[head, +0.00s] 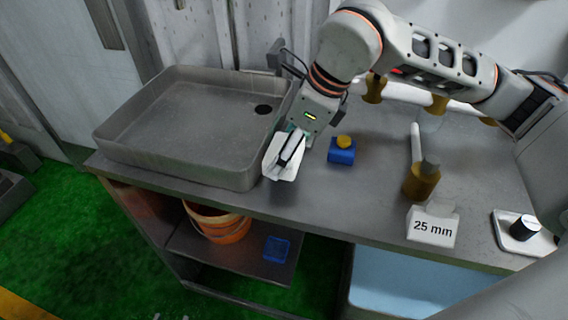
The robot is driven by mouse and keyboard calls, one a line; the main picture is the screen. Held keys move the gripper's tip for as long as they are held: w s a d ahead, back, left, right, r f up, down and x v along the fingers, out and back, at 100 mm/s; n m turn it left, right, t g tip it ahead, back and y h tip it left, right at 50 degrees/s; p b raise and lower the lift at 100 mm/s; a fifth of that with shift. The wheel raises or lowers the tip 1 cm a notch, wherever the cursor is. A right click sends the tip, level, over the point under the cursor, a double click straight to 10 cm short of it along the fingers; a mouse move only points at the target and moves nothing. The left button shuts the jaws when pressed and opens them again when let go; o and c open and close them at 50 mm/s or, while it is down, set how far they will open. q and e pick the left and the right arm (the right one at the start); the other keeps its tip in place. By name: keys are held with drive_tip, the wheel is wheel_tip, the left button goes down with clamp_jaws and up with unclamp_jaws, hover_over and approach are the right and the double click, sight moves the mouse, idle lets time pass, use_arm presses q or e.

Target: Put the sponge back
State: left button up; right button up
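No object in the head view can be surely told as the sponge. A small blue block with a yellow round top (341,151) stands on the counter, just right of my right gripper. My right gripper (284,158) points down at the counter, beside the right wall of the grey sink basin (170,150). White and black parts show at its fingertips. I cannot tell whether the white part is a finger or a held thing, nor whether the gripper is open or shut. My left gripper is not in view.
A brown-based cylinder with a white rod (421,182) and a white "25 mm" block (433,226) stand to the right on the counter (330,205). A white plate with a black knob (521,230) lies farther right. Below are an orange bucket (222,230) and a blue tray (277,248).

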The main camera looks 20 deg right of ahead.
drive_tip(key=shift+f, duration=2.2)
drive_tip(key=shift+f, duration=0.15)
drive_tip(key=o, duration=1)
drive_tip(key=v, duration=1.2)
drive_tip(key=shift+r, duration=0.25)
drive_tip(key=shift+f, duration=0.1)
